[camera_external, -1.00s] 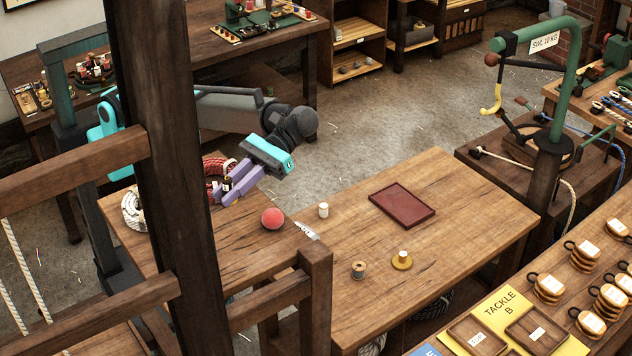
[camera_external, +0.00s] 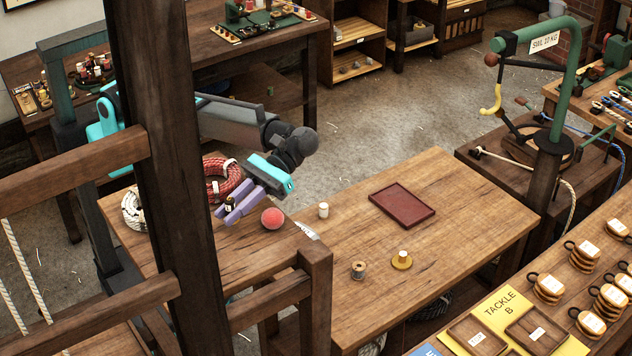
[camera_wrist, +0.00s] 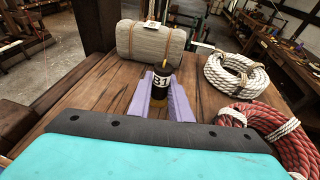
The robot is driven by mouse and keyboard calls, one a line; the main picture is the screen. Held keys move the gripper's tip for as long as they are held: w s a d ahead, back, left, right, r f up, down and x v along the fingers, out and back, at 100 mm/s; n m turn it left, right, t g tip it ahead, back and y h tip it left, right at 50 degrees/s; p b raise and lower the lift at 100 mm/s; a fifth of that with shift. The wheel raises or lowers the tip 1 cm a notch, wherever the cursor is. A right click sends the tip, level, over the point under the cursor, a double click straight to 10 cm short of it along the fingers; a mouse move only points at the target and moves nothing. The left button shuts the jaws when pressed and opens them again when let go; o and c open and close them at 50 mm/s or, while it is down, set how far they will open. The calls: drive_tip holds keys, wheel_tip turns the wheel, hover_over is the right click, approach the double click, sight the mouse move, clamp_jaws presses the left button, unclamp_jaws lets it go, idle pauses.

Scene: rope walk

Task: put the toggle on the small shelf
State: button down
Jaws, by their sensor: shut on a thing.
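My gripper (camera_external: 227,213) is low over the left part of the wooden workbench (camera_external: 460,215), left of the red ball. Its lilac fingers are shut on a small dark cylinder (camera_wrist: 160,79) with a white label reading "B1" and a yellowish tip. The cylinder is upright between the fingers in the wrist view; whether its base touches the bench I cannot tell. I cannot make out whether this cylinder is the toggle, and I see no other clear toggle. A low wooden shelf unit (camera_external: 352,35) stands at the back; I cannot tell if it is the small shelf.
A red rope coil (camera_external: 222,178) and a pale coil (camera_wrist: 237,75) lie beside my gripper. A wrapped bale (camera_wrist: 150,42) is ahead in the wrist view. A red ball (camera_external: 272,218), white spool (camera_external: 323,210) and maroon tray (camera_external: 402,207) are on the bench. A dark post (camera_external: 175,150) blocks some view.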

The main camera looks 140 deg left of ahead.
drive_tip(key=shift+f, duration=0.6)
drive_tip(key=shift+f, duration=0.1)
drive_tip(key=c, duration=1.6)
unclamp_jaws()
drive_tip(key=b+v, duration=0.3)
drive_tip(key=v, duration=0.9)
drive_tip(key=shift+s, duration=0.1)
